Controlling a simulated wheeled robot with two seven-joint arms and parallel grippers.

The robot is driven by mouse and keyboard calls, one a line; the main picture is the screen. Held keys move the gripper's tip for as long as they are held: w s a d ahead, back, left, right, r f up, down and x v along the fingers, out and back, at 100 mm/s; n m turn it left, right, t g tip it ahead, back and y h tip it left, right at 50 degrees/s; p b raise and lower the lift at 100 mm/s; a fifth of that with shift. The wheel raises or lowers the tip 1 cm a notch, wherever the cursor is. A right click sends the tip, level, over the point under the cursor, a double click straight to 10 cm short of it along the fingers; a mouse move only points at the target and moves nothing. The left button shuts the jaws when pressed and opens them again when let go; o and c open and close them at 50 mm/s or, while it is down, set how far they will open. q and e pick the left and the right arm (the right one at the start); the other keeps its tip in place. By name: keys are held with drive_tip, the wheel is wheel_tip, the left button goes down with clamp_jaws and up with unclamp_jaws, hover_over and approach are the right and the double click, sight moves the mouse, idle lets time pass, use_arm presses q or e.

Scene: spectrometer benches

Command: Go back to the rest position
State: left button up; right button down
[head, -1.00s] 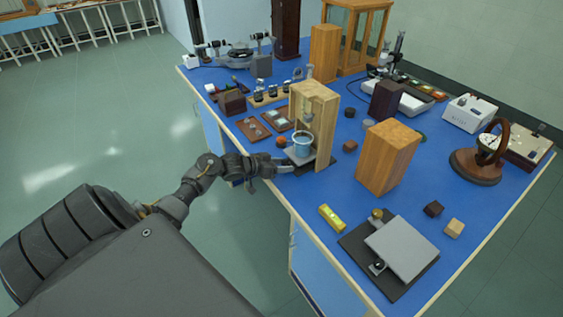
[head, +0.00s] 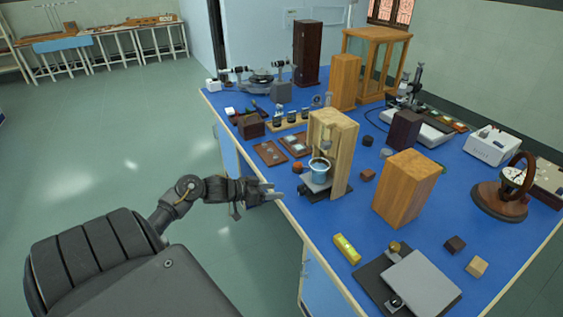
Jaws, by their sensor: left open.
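My left gripper (head: 272,192) is at the left edge of the blue bench, open and empty. Its arm reaches in from the lower left over the floor. The gripper is apart from the blue beaker (head: 320,171), which stands on a small platform inside an open wooden frame (head: 345,150) to its right. My right gripper is not in view.
The blue bench (head: 303,217) is crowded. A wooden block (head: 406,188), a yellow level (head: 347,248) and a grey plate device (head: 421,285) stand near the front. A dark ring instrument (head: 502,198) is at right. Open floor (head: 110,160) lies to the left.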

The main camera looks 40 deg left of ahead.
use_arm(q)
drive_tip(key=shift+s+a+r, duration=0.1)
drive_tip(key=shift+s, duration=0.15)
idle(0.4)
